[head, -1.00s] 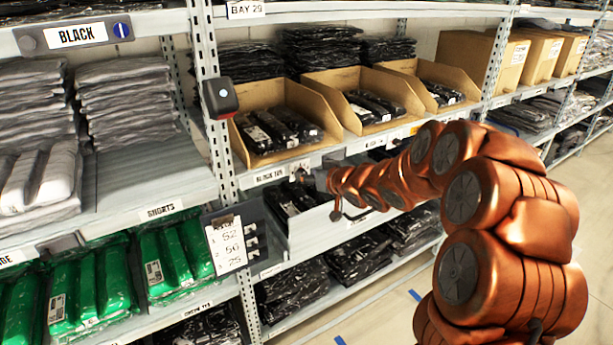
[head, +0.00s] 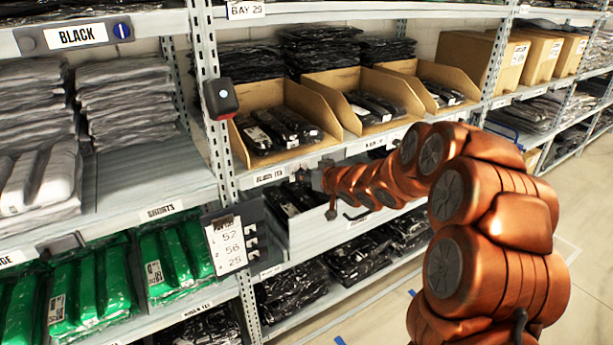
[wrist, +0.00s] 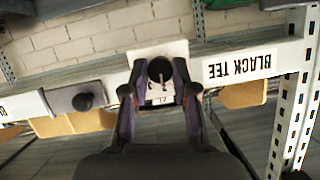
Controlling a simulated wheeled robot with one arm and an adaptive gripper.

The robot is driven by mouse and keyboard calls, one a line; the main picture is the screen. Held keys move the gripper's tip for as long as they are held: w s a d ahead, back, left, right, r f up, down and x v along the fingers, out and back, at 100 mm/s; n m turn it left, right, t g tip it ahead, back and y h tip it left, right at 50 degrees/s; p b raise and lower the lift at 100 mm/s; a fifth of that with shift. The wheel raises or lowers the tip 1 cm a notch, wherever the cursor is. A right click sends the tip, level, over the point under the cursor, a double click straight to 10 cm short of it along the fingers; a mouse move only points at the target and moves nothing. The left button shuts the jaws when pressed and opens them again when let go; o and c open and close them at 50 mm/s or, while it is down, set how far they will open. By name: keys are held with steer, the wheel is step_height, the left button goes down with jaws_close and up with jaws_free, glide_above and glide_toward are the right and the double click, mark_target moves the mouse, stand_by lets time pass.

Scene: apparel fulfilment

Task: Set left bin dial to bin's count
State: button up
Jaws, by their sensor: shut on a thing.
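The left bin (head: 248,152) is an open cardboard box on the middle shelf, with several black bagged garments (head: 275,128) in it, partly overlapping. My gripper (head: 322,168) is at the shelf edge just below and right of this bin. In the wrist view, which is upside down, my gripper (wrist: 160,92) has its fingers on both sides of a dark round dial knob (wrist: 159,68) on a white plate (wrist: 172,48) and is shut on it. The dial's reading is not legible. The "BLACK TEE" label (wrist: 242,66) is beside the plate.
A second dark knob (wrist: 84,101) sits on a grey plate along the same rail. A shelf upright (head: 213,95) with a black box-shaped device (head: 220,98) stands left of the bin. A clipboard (head: 227,243) hangs at the lower left. The aisle floor (head: 575,190) is clear at right.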

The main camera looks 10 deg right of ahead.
jaws_close()
steer(key=shift+f+b, duration=0.1)
steer(key=shift+b, duration=0.25)
steer(key=n+h+b, duration=0.1)
steer(key=b, duration=0.2)
steer(key=n+t+h+b, duration=0.1)
steer(key=n+b, duration=0.1)
steer(key=b, duration=0.2)
steer(key=n+h+b, duration=0.1)
steer(key=n+b, duration=0.1)
steer(key=b, duration=0.2)
steer(key=shift+a+t+h, duration=0.25)
steer(key=shift+t+h, duration=0.05)
steer(key=shift+b, duration=0.3)
steer(key=o, duration=0.8)
jaws_free()
steer(key=shift+s, duration=0.1)
